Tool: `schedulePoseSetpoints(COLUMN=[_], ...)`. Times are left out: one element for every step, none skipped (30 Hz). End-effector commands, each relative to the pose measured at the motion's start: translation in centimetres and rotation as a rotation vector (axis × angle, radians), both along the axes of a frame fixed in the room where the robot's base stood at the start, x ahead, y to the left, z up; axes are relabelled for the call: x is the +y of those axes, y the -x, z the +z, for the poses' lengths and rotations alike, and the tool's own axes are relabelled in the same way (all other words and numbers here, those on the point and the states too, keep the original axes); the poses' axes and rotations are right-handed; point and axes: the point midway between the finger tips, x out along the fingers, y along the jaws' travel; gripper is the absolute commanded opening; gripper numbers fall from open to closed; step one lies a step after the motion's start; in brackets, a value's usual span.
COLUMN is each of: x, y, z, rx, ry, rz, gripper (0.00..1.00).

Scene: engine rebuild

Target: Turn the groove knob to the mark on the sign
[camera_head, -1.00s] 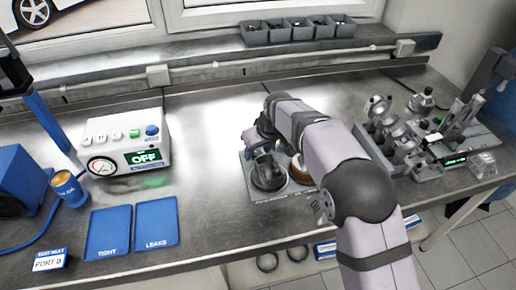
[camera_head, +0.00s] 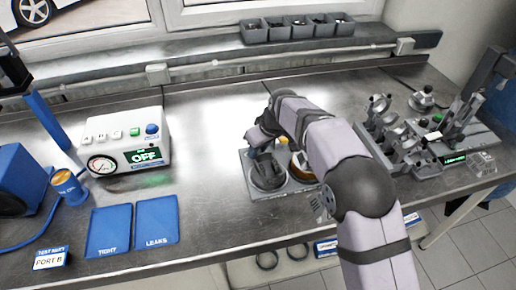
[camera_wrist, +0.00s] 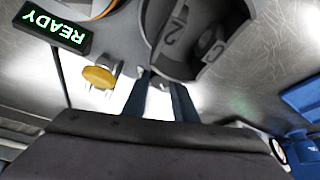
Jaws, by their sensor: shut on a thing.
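The groove knob appears to be the dark round piece (camera_head: 267,174) on a light grey plate, left of my forearm in the head view. In the wrist view a grey round part with digits such as 2 and 0 (camera_wrist: 188,38) stands just beyond my fingers. My gripper (camera_head: 256,150) reaches down to the knob from above; its two fingers (camera_wrist: 160,92) are shut on a part of the knob, and the gripped part is mostly hidden. A READY sign (camera_wrist: 55,28) glows green, upside down. I cannot make out the mark.
A white tester box (camera_head: 125,140) reading OFF and two blue trays (camera_head: 108,230) stand left. Grey engine parts (camera_head: 405,140) stand right of my arm. The bench between tester and plate is clear.

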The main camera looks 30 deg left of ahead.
Motion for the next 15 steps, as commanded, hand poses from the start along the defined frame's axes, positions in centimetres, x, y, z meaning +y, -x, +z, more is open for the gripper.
schedulePoseSetpoints(x=[0.02,0.03,0.03,0.03,0.03,0.03,0.03,0.04,0.04,0.04,0.04,0.03,0.03,0.03,0.03], y=[-0.01,0.00,0.00,0.00,0.00,0.01,0.01,0.00,0.00,0.00,0.00,0.01,0.01,0.00,0.00], z=[0.00,0.01,0.01,0.01,0.01,0.01,0.01,0.02,0.02,0.02,0.02,0.01,0.02,0.02,0.02], rx=[-0.001,-0.001,-0.001,-0.001,-0.001,-0.001,-0.001,-0.001,-0.002,-0.002,-0.002,-0.002,-0.002,-0.002,-0.001], ry=[-0.001,-0.001,-0.001,-0.001,-0.001,-0.001,-0.001,-0.001,0.000,0.000,0.000,0.000,0.000,0.000,-0.001], rz=[0.006,0.007,0.007,0.006,0.006,0.006,0.006,0.006,0.006,0.006,0.006,0.006,0.006,0.006,0.005], gripper=[0.03,0.03,0.03,0.03,0.03,0.03,0.03,0.03,0.32,0.40,0.44,0.44,0.44,0.44,0.44])
